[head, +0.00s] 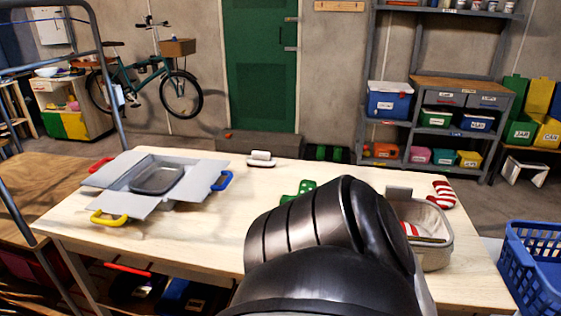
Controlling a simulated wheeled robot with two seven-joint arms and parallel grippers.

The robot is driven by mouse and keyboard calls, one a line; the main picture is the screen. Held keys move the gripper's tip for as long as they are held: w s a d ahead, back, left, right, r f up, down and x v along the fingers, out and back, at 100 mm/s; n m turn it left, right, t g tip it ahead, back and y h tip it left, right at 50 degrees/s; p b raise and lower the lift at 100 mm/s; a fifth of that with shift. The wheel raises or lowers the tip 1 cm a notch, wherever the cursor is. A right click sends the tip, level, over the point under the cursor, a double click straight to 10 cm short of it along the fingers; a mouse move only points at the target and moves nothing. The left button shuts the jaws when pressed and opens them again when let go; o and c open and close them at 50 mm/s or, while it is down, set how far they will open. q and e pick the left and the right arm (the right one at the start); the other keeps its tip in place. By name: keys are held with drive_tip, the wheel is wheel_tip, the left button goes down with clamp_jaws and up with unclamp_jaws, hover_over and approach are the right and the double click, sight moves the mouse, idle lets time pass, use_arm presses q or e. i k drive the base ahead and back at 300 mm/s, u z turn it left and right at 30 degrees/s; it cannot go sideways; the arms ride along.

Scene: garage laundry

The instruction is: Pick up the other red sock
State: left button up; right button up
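A red-and-white striped sock (441,194) lies on the wooden table (225,240) at its right end, just behind a grey bin. Another red-and-white striped piece (410,230) shows inside the grey bin (437,257), partly hidden by my arm. A green sock-like item with white dots (302,189) lies near the table's middle, partly covered by my arm. A large dark link of my arm fills the lower centre and hides part of the table and bin. I can make out neither gripper.
A grey tray with open flaps and coloured handles (156,180) stands on the table's left. A small white object (261,159) lies at the back edge. A blue basket (537,262) stands right of the table. The table's front left is clear.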

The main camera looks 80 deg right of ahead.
sight(446, 199)
drive_tip(key=u, duration=0.1)
drive_tip(key=k, duration=2.3)
drive_tip(key=z, duration=0.9)
